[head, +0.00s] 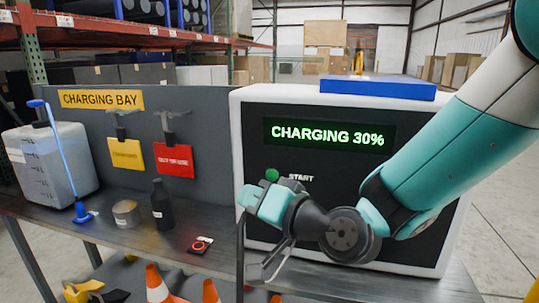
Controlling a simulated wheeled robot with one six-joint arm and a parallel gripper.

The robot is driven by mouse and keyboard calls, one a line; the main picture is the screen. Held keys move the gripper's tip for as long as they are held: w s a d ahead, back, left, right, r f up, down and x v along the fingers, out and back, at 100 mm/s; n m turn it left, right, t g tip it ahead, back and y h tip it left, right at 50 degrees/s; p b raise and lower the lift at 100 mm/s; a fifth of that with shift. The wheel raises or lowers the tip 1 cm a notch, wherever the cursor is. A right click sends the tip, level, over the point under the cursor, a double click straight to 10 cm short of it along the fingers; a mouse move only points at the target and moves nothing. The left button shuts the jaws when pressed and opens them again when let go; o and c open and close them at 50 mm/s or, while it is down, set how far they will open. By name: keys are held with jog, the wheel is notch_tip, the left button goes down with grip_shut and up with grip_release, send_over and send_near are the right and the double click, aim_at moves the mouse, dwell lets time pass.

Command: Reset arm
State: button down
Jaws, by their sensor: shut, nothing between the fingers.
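My arm reaches in from the upper right, in front of the black-faced charger (410,231) with its white frame. My gripper (262,274) points down and to the left at the charger's lower left side; it is shut and holds nothing. A lit screen (329,134) on the charger reads "CHARGING 30%". A green button (272,175) labelled "START" shows just above my wrist. My arm hides much of the charger's lower right face.
The bench (60,205) carries a translucent jug (50,165), a dark bottle (162,205), a tin (126,214) and a red-ringed button (201,245). Yellow (127,155) and red (174,160) tags hang behind. Orange cones (157,285) stand below. A blue case (378,87) tops the charger.

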jog(key=s+d+f+n+g+h, duration=0.1)
jog(key=s+d+n+g+h, duration=0.7)
jog(key=s+d, duration=1.15)
notch_tip(320, 180, up, 21)
jog(key=s+a+m+g+p, duration=0.1)
jog(key=g+p, duration=0.2)
jog(key=p, duration=1.8)
jog(key=shift+s+a+f+m+h+p, duration=0.2)
jog(key=shift+a+m+h+p, duration=0.1)
jog(key=shift+m+h, duration=0.1)
